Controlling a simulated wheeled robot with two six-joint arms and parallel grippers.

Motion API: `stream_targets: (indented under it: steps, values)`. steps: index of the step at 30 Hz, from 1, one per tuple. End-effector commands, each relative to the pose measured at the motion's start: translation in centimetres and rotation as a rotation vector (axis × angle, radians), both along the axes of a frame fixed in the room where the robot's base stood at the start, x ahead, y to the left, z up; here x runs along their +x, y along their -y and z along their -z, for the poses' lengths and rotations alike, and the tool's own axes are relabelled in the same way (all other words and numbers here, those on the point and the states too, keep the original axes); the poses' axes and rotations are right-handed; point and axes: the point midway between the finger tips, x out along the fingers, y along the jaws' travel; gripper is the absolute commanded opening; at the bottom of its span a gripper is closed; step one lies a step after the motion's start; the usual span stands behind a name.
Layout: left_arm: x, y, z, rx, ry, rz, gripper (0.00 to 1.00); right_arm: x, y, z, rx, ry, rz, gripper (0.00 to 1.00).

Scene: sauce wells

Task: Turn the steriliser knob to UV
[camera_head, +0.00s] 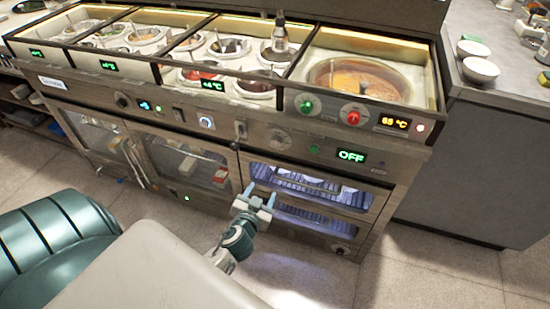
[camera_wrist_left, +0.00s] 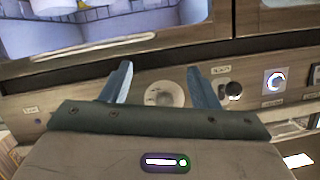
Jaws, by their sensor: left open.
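The steriliser knob appears to be the round pale knob (camera_head: 279,138) on the front panel, left of a green OFF display (camera_head: 351,155). It also shows in the left wrist view (camera_wrist_left: 165,93), framed between the two fingers. Its pointer setting is too small to read. My left gripper (camera_head: 260,193) is open and empty, in front of the cabinet and lower in the picture than the knob. Its blue-grey fingers (camera_wrist_left: 161,84) look apart from the knob. The lit steriliser compartment (camera_head: 318,188) with wire racks is below the panel. My right gripper is not in view.
A dark lever-like control (camera_head: 240,130) and a blue-lit dial (camera_head: 206,122) sit left of the knob. Green (camera_head: 306,104) and red (camera_head: 353,115) knobs are above, near a soup well (camera_head: 358,78). Open floor lies in front of the cabinet.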

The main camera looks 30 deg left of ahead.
Motion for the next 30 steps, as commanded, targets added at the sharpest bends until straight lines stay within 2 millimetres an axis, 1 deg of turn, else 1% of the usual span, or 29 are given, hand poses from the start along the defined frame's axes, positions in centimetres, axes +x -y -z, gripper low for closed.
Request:
stream_targets:
  steps: [1, 3, 6, 9, 11, 14, 20, 24, 27, 30]
  values:
    - [0.3, 0.2, -2.0, 0.008, 0.067, 0.003, 0.55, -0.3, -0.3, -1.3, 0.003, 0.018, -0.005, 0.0]
    - [0.5, 0.4, -4.8, 0.014, 0.139, 0.006, 0.55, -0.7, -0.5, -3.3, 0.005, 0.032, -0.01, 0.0]
    - [0.5, 0.6, -7.5, 0.019, 0.21, 0.008, 0.55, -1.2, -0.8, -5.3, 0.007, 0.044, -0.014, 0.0]
    - [0.6, 0.7, -8.9, 0.021, 0.243, 0.009, 0.55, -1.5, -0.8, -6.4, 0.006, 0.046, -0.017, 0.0]
    - [0.9, 0.6, -9.3, 0.022, 0.25, 0.01, 0.55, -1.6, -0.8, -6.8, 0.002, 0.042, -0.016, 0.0]
    - [2.1, 0.3, -9.6, 0.023, 0.253, 0.011, 0.55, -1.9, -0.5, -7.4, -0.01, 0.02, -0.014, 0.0]
    - [5.7, -0.8, -9.6, 0.024, 0.251, 0.009, 0.55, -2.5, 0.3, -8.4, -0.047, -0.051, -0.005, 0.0]
    - [8.1, -1.5, -9.5, 0.023, 0.25, 0.009, 0.55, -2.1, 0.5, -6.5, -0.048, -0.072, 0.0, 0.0]
    - [9.4, -1.9, -9.4, 0.022, 0.249, 0.01, 0.55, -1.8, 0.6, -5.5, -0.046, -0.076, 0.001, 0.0]
    - [10.3, -2.2, -9.3, 0.023, 0.248, 0.01, 0.55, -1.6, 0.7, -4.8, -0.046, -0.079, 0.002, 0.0]
